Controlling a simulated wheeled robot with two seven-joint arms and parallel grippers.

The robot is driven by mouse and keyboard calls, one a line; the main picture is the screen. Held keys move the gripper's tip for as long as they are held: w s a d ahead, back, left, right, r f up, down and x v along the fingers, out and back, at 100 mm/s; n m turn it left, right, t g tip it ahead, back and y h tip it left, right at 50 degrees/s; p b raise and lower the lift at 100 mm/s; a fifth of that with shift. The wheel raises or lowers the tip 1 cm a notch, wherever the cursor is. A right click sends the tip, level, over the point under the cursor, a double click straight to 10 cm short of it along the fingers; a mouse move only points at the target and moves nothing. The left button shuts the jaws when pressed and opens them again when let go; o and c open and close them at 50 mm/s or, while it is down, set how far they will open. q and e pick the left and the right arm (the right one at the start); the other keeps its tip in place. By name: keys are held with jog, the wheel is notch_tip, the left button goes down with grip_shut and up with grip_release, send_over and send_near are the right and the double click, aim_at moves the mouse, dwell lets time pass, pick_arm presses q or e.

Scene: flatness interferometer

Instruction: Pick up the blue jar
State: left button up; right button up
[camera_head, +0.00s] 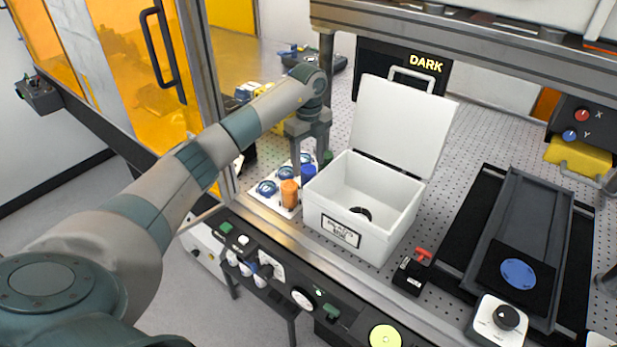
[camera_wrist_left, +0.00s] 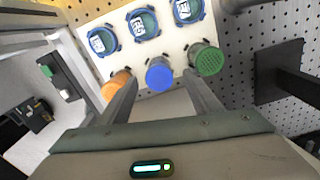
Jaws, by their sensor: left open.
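The blue jar (camera_head: 308,171) stands upright on a white tray (camera_head: 289,212), between an orange jar (camera_head: 289,192) and a green jar (camera_head: 328,157). In the left wrist view the blue jar's round lid (camera_wrist_left: 160,76) shows between my two fingers, with the orange jar (camera_wrist_left: 115,85) to the left and the green jar (camera_wrist_left: 207,60) to the right. My left gripper (camera_head: 309,160) is open and empty, pointing down over the blue jar. I cannot tell how far the fingertips are above it. My right gripper is in neither view.
An open white box (camera_head: 345,237) with a raised lid stands close to the right of the jars. Several blue-rimmed round pieces (camera_wrist_left: 143,24) lie on the tray behind them. A console (camera_head: 303,298) runs along the front edge. A dark post (camera_wrist_left: 285,75) stands right of the tray.

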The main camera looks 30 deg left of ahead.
aim_at(309, 169)
pick_arm(q)
jog(key=shift+s+f+p, duration=0.1)
jog(key=shift+f+p, duration=0.6)
jog(key=shift+p, duration=0.25)
notch_tip(309, 169, down, 3)
jog(key=shift+r+p, duration=0.1)
jog(key=shift+p, duration=0.8)
jog(key=shift+f, duration=0.5)
jog(key=c, duration=1.2)
